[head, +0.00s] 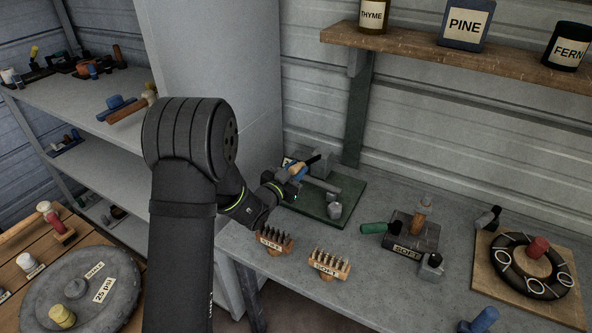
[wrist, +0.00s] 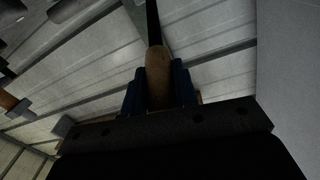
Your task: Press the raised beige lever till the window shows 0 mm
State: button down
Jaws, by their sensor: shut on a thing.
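My gripper (head: 291,181) is over the green-based device (head: 345,209) on the grey bench, in the head view. Its blue fingers (wrist: 158,86) are shut on a beige-brown rounded handle, which I take for the lever (wrist: 159,72). A dark bar runs on from the handle's far end. In the head view the beige lever (head: 298,172) shows beside the fingers, with the dark part pointing up and right. Grey blocks and a grey bar stand on the green base. A small label (head: 289,162) shows behind the gripper. No window reading can be made out.
A dark block marked SOFT (head: 408,250) and a board with a black ring (head: 540,290) are to the right. A shelf (head: 450,55) with jars hangs above. A tall grey panel (head: 215,70) stands left.

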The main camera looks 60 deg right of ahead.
jog(key=shift+a+f+h, duration=0.15)
jog(key=shift+f+h, duration=0.15)
jog(key=shift+f, duration=0.25)
jog(key=shift+a+f+h, duration=0.15)
jog(key=shift+f+h, duration=0.15)
jog(key=shift+f, duration=0.2)
jog(key=c, duration=1.1)
grip_release()
jog(key=shift+r, duration=0.1)
notch_tip(320, 180, up, 4)
jog(key=shift+r, duration=0.2)
jog(key=s+a+r, duration=0.1)
jog(key=s+r, duration=0.1)
jog(key=s, duration=0.1)
jog(key=s+a+r, duration=0.1)
jog(key=s+r, duration=0.1)
jog(key=s, duration=0.2)
jog(key=s+a+r, duration=0.1)
jog(key=s+r, duration=0.1)
jog(key=s, duration=0.2)
jog(key=shift+s+r, duration=0.15)
jog(key=shift+r, duration=0.05)
